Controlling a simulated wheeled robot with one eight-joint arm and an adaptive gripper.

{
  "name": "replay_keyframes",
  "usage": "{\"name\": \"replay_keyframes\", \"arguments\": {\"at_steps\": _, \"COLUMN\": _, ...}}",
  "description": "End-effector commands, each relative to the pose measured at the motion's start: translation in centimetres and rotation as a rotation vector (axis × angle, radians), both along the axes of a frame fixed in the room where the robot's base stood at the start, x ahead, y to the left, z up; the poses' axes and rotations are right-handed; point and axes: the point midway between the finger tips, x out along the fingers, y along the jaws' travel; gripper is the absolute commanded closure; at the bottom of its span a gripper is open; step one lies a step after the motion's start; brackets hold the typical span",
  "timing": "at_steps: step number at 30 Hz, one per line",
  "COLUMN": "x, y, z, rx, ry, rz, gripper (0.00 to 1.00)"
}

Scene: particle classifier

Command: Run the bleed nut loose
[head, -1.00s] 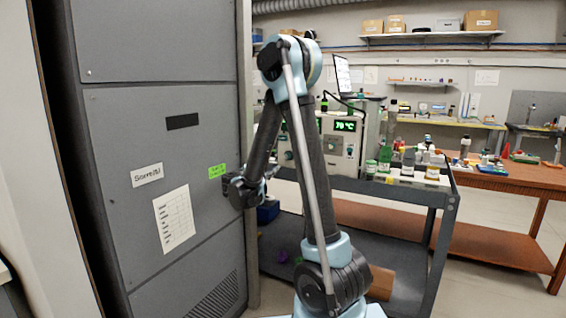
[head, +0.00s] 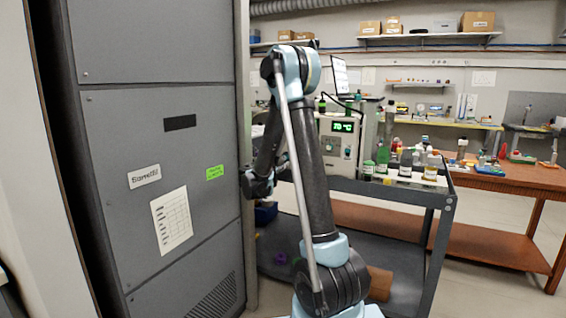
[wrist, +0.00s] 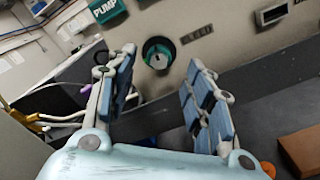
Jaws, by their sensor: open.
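My gripper (wrist: 160,78) is open in the wrist view, with its blue-padded fingers apart and nothing between them. I cannot tell whether this is the bleed nut. A green PUMP sign (wrist: 106,9) is at its upper left. In the head view my gripper (head: 256,186) is beside the grey cabinet's edge, and my arm partly covers the area behind it.
A tall grey cabinet (head: 115,135) stands close on the left. A dark cart (head: 400,189) carries a beige instrument (head: 338,150) with a green display and several bottles. A wooden bench (head: 508,182) is at the right. A brown block (wrist: 302,150) lies at the wrist view's lower right.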

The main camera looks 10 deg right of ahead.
Motion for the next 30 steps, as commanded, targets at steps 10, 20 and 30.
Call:
{"name": "replay_keyframes", "arguments": {"at_steps": 10, "x": 3.6, "y": -2.7, "z": 0.0, "rx": 0.000, "ry": 0.000, "rz": -0.001, "gripper": 0.52}}
{"name": "replay_keyframes", "arguments": {"at_steps": 20, "x": 4.2, "y": -3.0, "z": 0.0, "rx": 0.000, "ry": 0.000, "rz": 0.000, "gripper": 0.52}}
{"name": "replay_keyframes", "arguments": {"at_steps": 30, "x": 4.1, "y": -3.0, "z": 0.0, "rx": 0.000, "ry": 0.000, "rz": 0.000, "gripper": 0.97}}
